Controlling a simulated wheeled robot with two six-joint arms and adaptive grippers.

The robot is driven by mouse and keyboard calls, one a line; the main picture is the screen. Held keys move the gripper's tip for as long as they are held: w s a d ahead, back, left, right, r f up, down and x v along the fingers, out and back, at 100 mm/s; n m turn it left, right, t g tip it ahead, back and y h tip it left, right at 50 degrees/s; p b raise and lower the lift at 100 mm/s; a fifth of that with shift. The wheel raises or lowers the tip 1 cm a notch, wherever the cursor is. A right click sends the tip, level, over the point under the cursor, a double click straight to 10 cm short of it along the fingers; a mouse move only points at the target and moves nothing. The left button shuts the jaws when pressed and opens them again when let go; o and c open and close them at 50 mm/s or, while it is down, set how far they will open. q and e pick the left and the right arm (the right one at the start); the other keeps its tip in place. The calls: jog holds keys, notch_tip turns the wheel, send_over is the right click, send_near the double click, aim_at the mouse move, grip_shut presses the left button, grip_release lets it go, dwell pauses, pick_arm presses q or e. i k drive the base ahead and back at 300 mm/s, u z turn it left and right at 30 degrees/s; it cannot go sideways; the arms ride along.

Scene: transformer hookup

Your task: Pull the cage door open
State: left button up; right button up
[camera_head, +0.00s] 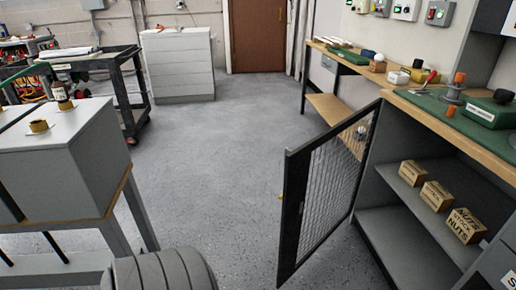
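The cage door (318,192) is a black-framed panel with wire mesh, right of centre in the head view. It stands swung out from the front of the grey shelf cabinet (374,215) under the workbench, and the shelves behind it are exposed. Its near edge points toward the lower middle of the picture. A small orange bit shows at the door's left edge; I cannot tell what it is. Neither my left gripper nor my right gripper can be made out in this view, and nothing is seen touching the door.
Small labelled boxes (437,195) sit on the cabinet's upper shelf. The wooden workbench (440,125) carries tools and a green mat. A grey box on a stand (60,165) is at left, beside a dark cart (131,95). The middle floor (220,150) is clear.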

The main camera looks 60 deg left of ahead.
aim_at(297, 163)
jog(key=u, duration=0.15)
jog(key=k, duration=0.35)
jog(key=u, duration=1.15)
jog(key=i, duration=1.1)
jog(key=z, duration=0.15)
